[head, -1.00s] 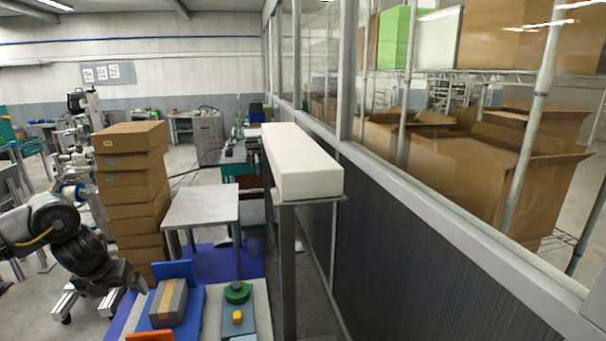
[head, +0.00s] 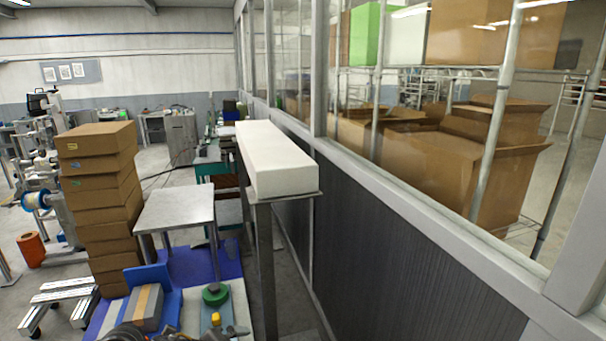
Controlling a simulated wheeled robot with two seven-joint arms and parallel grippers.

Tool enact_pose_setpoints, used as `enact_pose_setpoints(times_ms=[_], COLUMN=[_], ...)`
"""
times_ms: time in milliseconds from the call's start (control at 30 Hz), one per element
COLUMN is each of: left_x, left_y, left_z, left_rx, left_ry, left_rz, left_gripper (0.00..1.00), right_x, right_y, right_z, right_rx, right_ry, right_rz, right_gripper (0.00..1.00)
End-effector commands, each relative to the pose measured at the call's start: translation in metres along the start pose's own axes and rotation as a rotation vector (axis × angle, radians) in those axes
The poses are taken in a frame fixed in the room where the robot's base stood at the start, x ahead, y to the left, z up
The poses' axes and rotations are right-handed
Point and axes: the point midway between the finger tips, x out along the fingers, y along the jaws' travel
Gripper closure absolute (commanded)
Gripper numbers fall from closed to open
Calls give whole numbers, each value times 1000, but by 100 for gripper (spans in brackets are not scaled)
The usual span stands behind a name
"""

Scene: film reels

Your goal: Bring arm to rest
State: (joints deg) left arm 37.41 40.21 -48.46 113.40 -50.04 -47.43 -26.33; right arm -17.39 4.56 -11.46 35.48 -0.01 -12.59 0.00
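Only a dark piece of an arm, likely my left, shows at the bottom edge of the head view, low in front of the grey box. Neither gripper shows in the head view, so I cannot see their fingers or whether they hold anything. A grey box with a tan stripe (head: 147,307) lies against a blue upright panel (head: 150,277) at the lower left. A green round piece (head: 215,294) and a small yellow piece (head: 215,319) sit on a board to its right.
A tall stack of brown boxes (head: 100,190) stands at the left, beside a small grey table (head: 175,210). A long white block (head: 272,160) lies on a narrow raised stand. A dark wall with windows (head: 400,250) closes off the right side.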

Motion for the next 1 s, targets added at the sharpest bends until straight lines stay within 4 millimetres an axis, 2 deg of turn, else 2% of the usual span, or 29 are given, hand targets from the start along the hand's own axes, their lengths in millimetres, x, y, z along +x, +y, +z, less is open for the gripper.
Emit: enact_pose_setpoints(times_ms=[33, 100, 233, 400, 500, 700, 967, 1000], left_x=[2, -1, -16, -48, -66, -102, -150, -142], left_y=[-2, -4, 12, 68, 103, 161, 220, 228], left_z=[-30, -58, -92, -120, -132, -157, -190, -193], left_rx=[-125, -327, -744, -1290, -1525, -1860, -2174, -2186], left_ry=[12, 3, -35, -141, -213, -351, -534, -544], left_rz=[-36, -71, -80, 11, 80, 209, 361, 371], left_gripper=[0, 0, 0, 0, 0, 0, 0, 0], right_x=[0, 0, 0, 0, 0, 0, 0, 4], right_y=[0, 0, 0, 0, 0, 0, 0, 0], right_z=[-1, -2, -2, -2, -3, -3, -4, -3], right_rx=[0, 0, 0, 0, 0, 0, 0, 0], right_ry=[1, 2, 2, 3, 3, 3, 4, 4], right_rz=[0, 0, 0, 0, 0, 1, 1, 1], right_gripper=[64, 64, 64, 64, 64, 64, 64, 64])
